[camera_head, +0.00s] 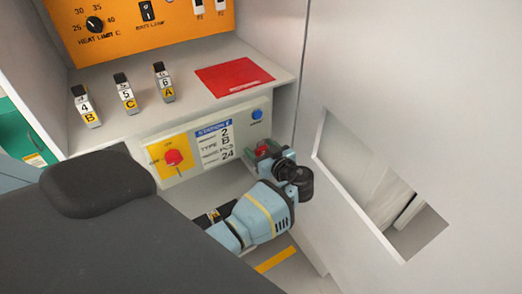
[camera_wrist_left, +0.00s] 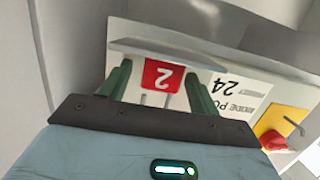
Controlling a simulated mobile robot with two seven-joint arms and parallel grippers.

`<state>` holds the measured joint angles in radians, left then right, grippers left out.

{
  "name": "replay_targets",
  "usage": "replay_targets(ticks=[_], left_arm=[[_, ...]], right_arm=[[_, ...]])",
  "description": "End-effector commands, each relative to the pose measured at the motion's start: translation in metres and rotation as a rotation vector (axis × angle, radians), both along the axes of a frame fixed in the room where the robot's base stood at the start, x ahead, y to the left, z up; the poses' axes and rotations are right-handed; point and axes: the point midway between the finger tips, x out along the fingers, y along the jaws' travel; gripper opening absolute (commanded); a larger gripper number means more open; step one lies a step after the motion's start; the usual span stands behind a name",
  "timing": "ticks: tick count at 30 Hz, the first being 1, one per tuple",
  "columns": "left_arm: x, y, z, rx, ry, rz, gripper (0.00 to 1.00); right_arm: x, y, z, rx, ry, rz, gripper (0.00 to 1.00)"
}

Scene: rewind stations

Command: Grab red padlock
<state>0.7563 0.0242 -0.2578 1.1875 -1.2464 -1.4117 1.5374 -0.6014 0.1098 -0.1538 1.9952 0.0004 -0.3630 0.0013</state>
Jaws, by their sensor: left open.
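The red padlock (camera_wrist_left: 163,75) shows a white, upside-down "2" in the left wrist view. Two thin metal shackle legs show below its body there. My left gripper (camera_wrist_left: 157,86) is open, with one green finger on each side of the padlock and visible gaps between. In the head view, a small red part of the padlock (camera_head: 262,151) shows at my left gripper (camera_head: 268,153), in front of the station panel's lower right; the gripper hides the rest. My right gripper is not in view.
The station panel (camera_head: 241,132) carries a red knob (camera_head: 173,157) on yellow and a blue button (camera_head: 257,114). Above it, a shelf holds several lettered tags (camera_head: 126,93) and a red plate (camera_head: 233,77). A grey wall with a slanted opening (camera_head: 375,185) stands close at right.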

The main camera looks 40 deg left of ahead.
Motion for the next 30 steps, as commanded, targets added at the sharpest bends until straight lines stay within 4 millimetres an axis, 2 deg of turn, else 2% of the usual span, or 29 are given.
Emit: replay_targets(ticks=[3,14,23,30], left_arm=[[0.0,0.0,0.0,0.0,0.001,0.0,0.59],[0.0,-0.001,0.0,0.0,0.001,0.0,0.12],[0.0,-0.001,0.001,0.0,0.0,0.0,0.12],[0.0,-0.001,0.017,-0.001,-0.003,0.0,0.12]], right_arm=[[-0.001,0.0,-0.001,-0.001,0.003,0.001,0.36],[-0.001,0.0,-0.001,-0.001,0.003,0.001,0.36],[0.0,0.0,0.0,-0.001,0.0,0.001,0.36],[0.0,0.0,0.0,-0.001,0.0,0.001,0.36]])
